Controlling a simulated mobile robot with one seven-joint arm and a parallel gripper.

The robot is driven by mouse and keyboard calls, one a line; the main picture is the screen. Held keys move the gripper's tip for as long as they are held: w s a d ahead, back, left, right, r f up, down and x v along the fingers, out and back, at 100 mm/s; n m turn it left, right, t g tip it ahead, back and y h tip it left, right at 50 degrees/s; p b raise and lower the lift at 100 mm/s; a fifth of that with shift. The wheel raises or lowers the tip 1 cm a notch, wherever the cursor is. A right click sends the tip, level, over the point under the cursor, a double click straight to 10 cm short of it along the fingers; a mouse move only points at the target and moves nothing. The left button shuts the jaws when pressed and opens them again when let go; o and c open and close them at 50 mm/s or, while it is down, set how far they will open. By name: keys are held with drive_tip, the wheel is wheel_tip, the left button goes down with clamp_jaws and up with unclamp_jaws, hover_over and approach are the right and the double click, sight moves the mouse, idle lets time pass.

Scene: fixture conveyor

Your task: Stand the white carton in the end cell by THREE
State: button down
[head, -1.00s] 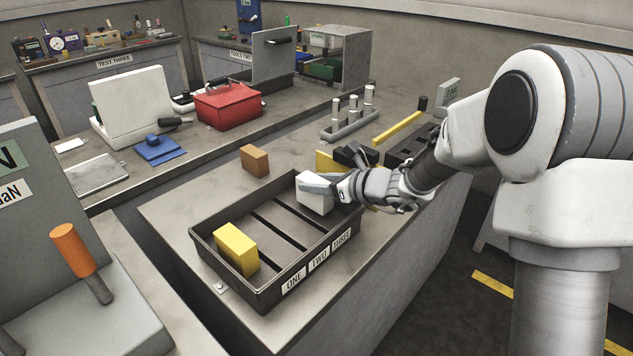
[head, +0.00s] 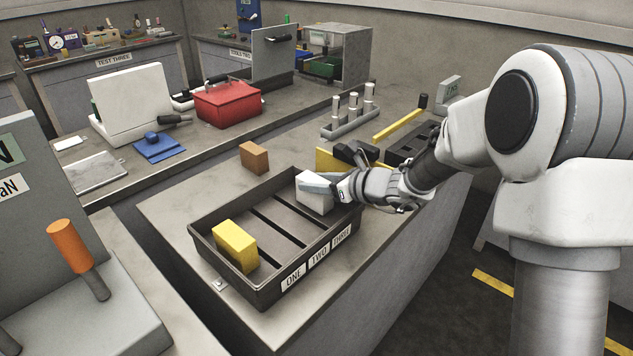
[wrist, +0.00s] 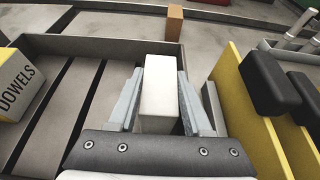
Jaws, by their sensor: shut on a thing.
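The white carton (head: 314,196) is upright between the fingers of my gripper (head: 322,187), at the right end of the dark tray (head: 203,246), on the side of the THREE label (head: 343,236). In the wrist view the carton (wrist: 158,95) has a finger on each side, and my gripper (wrist: 160,104) is shut on it. The carton's lower part is inside the end cell, beside the tray's right wall. I cannot tell whether its base touches the cell floor.
A yellow DOWELS box (head: 235,246) stands in the cell by ONE. The middle cells are empty. A brown block (head: 254,160) stands behind the tray. A yellow plate with black blocks (wrist: 250,120) stands close right of the tray. A red toolbox (head: 228,105) is farther back.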

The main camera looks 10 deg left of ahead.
drive_tip(key=shift+f, duration=0.2)
drive_tip(key=shift+c, duration=1.3)
unclamp_jaws()
drive_tip(key=shift+d+r, duration=0.1)
drive_tip(key=shift+d, duration=0.05)
drive_tip(key=shift+d+r, duration=0.1)
drive_tip(key=shift+d, duration=0.05)
drive_tip(key=p+v, duration=0.2)
drive_tip(key=v, duration=1.5)
drive_tip(key=shift+s+a+p, duration=0.25)
drive_tip(key=shift+p, duration=0.05)
